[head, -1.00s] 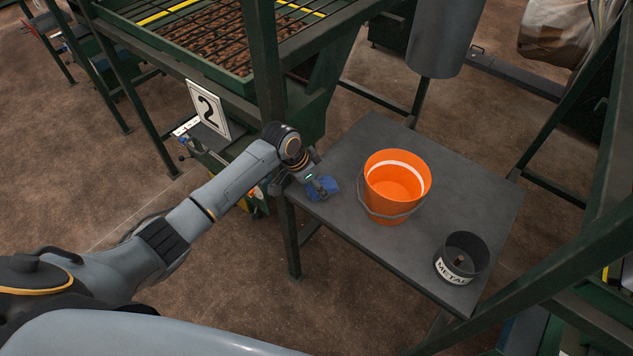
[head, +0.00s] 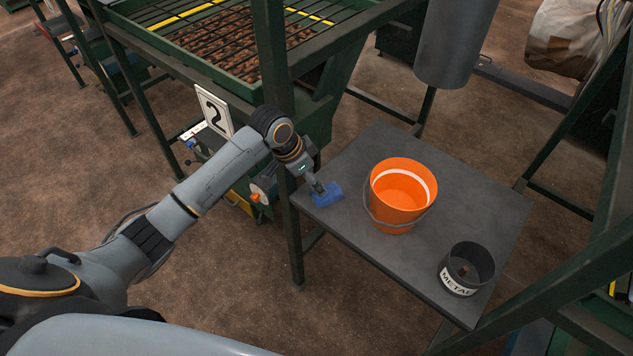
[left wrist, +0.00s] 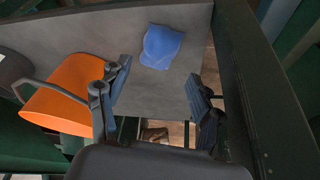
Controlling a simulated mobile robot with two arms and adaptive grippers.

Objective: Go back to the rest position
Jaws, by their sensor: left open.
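My left gripper (head: 318,187) is near the left edge of the grey table in the head view. In the left wrist view its two fingers (left wrist: 158,97) are spread apart with nothing between them. A small blue item (head: 327,196), like a folded cloth, lies on the table just beyond the fingertips. It also shows in the left wrist view (left wrist: 161,47), flat on the tabletop and apart from the fingers. My right gripper is not in either view.
The grey table (head: 352,160) holds an orange bucket (head: 401,212) and a black tin marked METAL (head: 466,269). Green frame posts (head: 277,60) stand beside it. The tabletop behind the bucket is clear.

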